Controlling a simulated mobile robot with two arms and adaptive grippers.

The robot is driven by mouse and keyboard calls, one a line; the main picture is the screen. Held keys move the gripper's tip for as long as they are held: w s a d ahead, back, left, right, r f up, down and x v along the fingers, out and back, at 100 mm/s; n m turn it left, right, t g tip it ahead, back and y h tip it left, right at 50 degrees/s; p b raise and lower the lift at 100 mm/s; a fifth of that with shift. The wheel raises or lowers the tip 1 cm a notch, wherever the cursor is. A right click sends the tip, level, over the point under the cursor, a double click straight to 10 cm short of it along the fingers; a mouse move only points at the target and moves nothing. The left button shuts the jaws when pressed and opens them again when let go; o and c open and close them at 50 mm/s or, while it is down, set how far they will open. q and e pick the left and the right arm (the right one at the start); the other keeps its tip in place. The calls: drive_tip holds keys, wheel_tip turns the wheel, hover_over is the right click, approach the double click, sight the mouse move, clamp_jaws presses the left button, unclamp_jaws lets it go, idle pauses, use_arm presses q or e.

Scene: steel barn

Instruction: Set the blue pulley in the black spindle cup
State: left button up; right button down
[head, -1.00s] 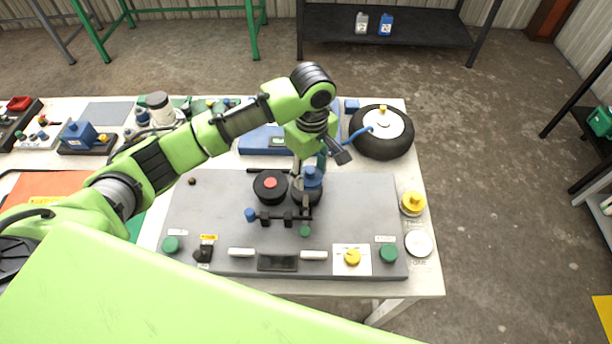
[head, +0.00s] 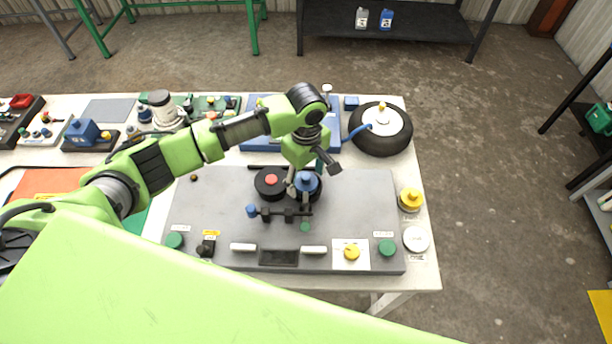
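The blue pulley (head: 306,181) is over the black spindle cup (head: 316,192) on the grey panel, right of a black disc with a red centre. It looks upright. Its lower part is hidden, so I cannot tell whether it is fully seated. My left gripper (head: 303,178) points down at the pulley from behind, with its fingers close against it; it appears shut on the pulley. The contact is partly hidden. My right gripper is not in view.
The black disc (head: 270,183) and a dark bar with a blue knob (head: 252,211) stand close to the cup. A tyre (head: 381,137) lies behind right. A yellow knob (head: 410,198) sits at the table's right edge. The grey panel (head: 362,205) is bare right of the cup.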

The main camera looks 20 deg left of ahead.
sight(305, 177)
use_arm(q)
drive_tip(key=shift+r, duration=0.25)
wheel_tip(305, 177, up, 12)
drive_tip(key=b, duration=0.2)
drive_tip(key=shift+a+f, duration=0.1)
idle(0.3)
